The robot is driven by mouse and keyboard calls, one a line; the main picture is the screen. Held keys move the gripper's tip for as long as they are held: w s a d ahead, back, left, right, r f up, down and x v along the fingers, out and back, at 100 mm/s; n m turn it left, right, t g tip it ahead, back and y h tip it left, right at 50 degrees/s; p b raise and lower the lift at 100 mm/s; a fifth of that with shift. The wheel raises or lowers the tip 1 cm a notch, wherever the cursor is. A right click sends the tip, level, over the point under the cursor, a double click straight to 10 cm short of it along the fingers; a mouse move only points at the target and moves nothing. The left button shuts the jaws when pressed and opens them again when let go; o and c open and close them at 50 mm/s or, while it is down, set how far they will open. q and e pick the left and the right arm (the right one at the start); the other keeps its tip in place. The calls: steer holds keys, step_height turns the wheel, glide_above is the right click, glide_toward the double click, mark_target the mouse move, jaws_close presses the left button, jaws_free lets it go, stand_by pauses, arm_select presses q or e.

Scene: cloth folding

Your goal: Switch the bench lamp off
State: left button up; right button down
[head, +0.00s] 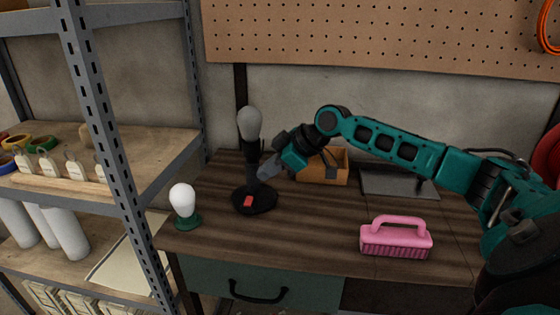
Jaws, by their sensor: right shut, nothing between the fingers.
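The bench lamp (254,203) stands upright on the wooden bench, with a round black base, a dark stem and a bulb on top. The bulb (250,123) looks grey, with no visible glow. A red switch (248,201) sits on the front of the base. My right gripper (266,172) is shut and empty, pointing left and down. In the picture its fingertips are beside the lower stem, above and right of the switch. I cannot tell whether they touch the lamp. My left gripper is not in view.
A white bulb on a green base (185,220) stands left of the lamp. A pink brush (396,240) lies front right, with an orange-brown box (322,168) and a grey flat item (398,183) behind. A metal shelf (92,105) rises at left. The bench front centre is clear.

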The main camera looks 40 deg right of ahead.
mark_target(249, 198)
steer(key=x, duration=0.3)
steer(key=shift+w+a+f, duration=0.2)
steer(key=shift+w+f, duration=0.05)
steer(key=shift+w, duration=0.05)
step_height(249, 198, down, 3)
steer(key=shift+d+r, duration=0.15)
steer(key=shift+d, duration=0.05)
steer(key=shift+w+f, duration=0.1)
steer(key=shift+f, duration=0.55)
steer(key=shift+d+f, duration=0.1)
